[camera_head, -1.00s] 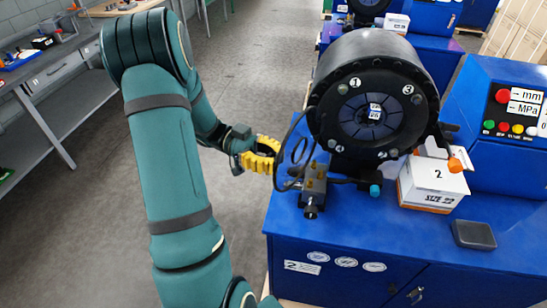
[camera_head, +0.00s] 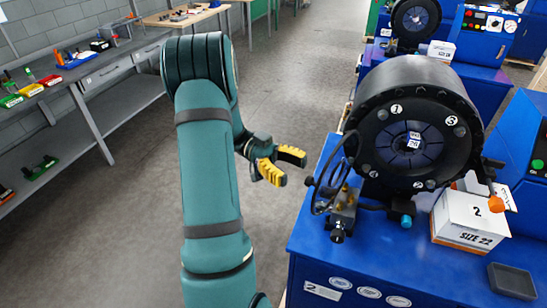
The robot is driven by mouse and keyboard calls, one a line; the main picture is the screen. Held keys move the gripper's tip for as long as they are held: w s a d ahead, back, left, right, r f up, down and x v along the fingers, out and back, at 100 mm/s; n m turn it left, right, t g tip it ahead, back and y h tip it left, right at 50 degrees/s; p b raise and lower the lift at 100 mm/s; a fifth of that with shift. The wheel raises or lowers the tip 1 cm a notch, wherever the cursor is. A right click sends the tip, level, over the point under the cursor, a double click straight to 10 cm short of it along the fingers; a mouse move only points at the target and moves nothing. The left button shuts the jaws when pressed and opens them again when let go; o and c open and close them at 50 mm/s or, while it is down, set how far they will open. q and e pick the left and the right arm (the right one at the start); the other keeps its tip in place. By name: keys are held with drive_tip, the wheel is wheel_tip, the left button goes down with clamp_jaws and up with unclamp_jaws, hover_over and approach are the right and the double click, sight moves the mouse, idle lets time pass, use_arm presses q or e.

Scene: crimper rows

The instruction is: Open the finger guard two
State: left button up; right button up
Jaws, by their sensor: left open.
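The crimper marked 2 is on the right: a black round head (camera_head: 400,90) on a blue cabinet (camera_head: 330,265), with numbered marks around its front face. I cannot make out a separate finger guard on that face. My left gripper (camera_head: 293,168) has yellow fingers spread apart, empty, left of the hose and head, touching nothing visible. My right gripper does not show.
A white box marked 2 and SIZE 22 (camera_head: 465,222) and a dark tray (camera_head: 512,281) stand on the cabinet. Another crimper (camera_head: 415,18) is behind. A workbench with bins (camera_head: 125,65) runs along the left wall. Bare floor (camera_head: 115,225) lies between.

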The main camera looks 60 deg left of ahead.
use_arm(q)
drive_tip(key=v, duration=0.7)
drive_tip(key=shift+a, duration=0.15)
drive_tip(key=shift+s, duration=0.15)
idle(0.5)
